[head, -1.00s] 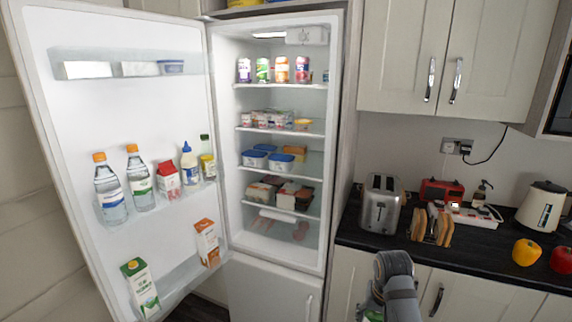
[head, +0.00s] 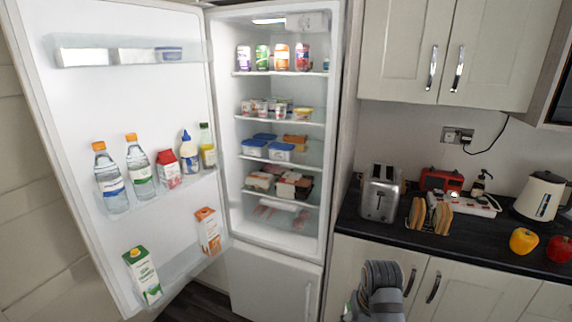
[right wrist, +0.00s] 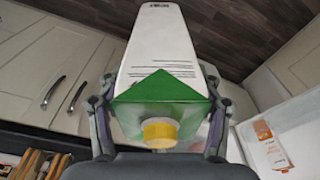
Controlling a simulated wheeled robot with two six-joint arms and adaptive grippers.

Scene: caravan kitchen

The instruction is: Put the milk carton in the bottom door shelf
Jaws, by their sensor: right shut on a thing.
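The milk carton (right wrist: 158,65), white with a green top and yellow cap, is between the fingers of my right gripper (right wrist: 160,105) in the right wrist view. The gripper is shut on it. In the head view my right arm is low, in front of the counter cupboards, and only a sliver of the carton (head: 348,312) shows beside it. The bottom door shelf (head: 180,276) is on the open fridge door, left of my right arm. It holds a white-green carton (head: 142,275) and an orange-white carton (head: 208,232), with space between them. My left gripper is out of view.
The fridge door (head: 110,105) stands wide open at left. The middle door shelf (head: 165,194) carries several bottles and a red-white carton. The counter (head: 465,238) at right holds a toaster (head: 380,193), toast rack and peppers. Floor shows below the door.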

